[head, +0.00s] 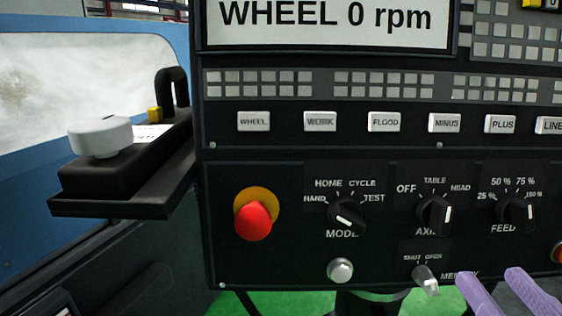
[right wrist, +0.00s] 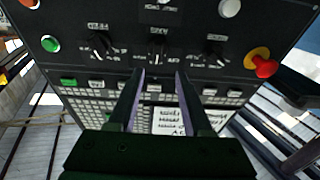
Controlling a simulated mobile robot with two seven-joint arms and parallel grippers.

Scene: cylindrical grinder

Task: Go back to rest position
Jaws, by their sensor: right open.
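My right gripper (head: 490,277) shows at the bottom right of the head view as two pale purple fingertips. They are apart, with nothing between them, beside the silver memory key switch (head: 426,281). In the right wrist view the gripper (right wrist: 160,76) points at the black control panel (right wrist: 130,65), its fingers parallel and empty. Whether the fingertips touch the panel is hard to tell. My left gripper is in neither view.
The panel carries a red emergency stop (head: 254,221), a mode knob (head: 347,214), an axis knob (head: 433,213), a feed knob (head: 516,211) and a row of white keys. A black ledge with a round white knob (head: 100,136) juts out at left.

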